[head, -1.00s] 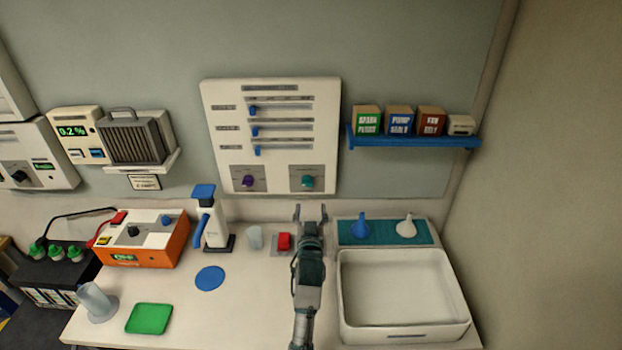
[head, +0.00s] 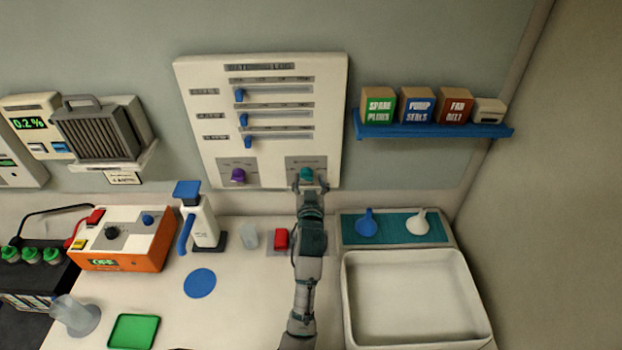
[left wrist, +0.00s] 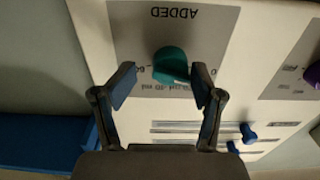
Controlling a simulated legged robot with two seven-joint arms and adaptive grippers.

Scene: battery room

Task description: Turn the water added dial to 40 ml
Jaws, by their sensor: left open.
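The wall panel (head: 330,120) carries a teal dial (head: 306,174) at its lower right. In the left wrist view the teal dial (left wrist: 171,65) sits on a grey plate lettered "ADDED", with small scale marks beside it; its exact setting cannot be read. My left gripper (head: 309,183) is right in front of the dial in the head view. In the left wrist view its two fingers (left wrist: 162,85) are open, one to each side of the dial, with gaps visible between them and it. My right gripper is not in view.
A purple dial (head: 238,175) and several blue sliders (head: 245,120) share the panel. A blue shelf (head: 432,130) with small boxes is to the right. Below are a white basin (head: 348,300), a red button (head: 281,238) and a blue-white dispenser (head: 201,225).

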